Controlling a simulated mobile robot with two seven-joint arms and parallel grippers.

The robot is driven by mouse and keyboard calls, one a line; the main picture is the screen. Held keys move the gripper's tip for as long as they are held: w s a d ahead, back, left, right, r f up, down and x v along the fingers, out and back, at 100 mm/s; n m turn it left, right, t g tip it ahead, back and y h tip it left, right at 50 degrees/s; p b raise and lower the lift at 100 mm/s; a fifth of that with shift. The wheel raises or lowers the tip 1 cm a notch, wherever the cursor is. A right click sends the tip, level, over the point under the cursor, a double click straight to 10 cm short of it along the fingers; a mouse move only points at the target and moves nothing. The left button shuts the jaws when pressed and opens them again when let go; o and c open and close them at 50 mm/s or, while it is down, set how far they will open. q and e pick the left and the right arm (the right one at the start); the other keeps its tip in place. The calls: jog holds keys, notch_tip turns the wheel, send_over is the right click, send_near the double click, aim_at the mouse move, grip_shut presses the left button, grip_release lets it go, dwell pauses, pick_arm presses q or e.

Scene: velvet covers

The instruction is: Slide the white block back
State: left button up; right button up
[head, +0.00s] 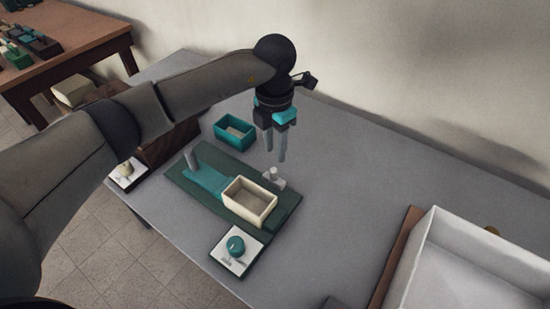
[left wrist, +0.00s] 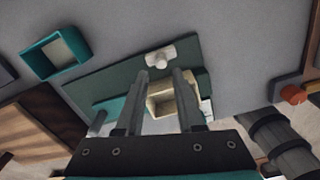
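A small white block with a round knob (head: 274,179) sits at the far right edge of a dark green board (head: 180,186). It also shows in the left wrist view (left wrist: 160,57), just beyond the fingertips. A cream open-topped box (head: 262,214) stands on the board beside the white block, on a teal strip (head: 205,176). My left gripper (head: 275,157) points down above the white block. Its two fingers are apart with nothing between them; in the left wrist view (left wrist: 160,78) the cream box shows behind them. My right gripper is not in view.
A teal open box (head: 219,140) stands behind the board. A grey post (head: 191,159) rises at its left end. A white plate with a teal knob (head: 235,247) lies in front. A large white tray (head: 432,235) stands at right. The grey table between is clear.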

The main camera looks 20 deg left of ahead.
aim_at(275, 168)
pick_arm(q)
notch_tip(275, 168, up, 8)
jog(key=shift+p, duration=0.4)
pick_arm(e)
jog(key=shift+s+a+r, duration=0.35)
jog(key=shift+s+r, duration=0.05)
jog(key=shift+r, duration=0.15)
pick_arm(q)
jog(key=shift+f, duration=0.1)
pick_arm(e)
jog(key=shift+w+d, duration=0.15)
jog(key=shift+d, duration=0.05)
pick_arm(q)
jog(key=shift+s, duration=0.1)
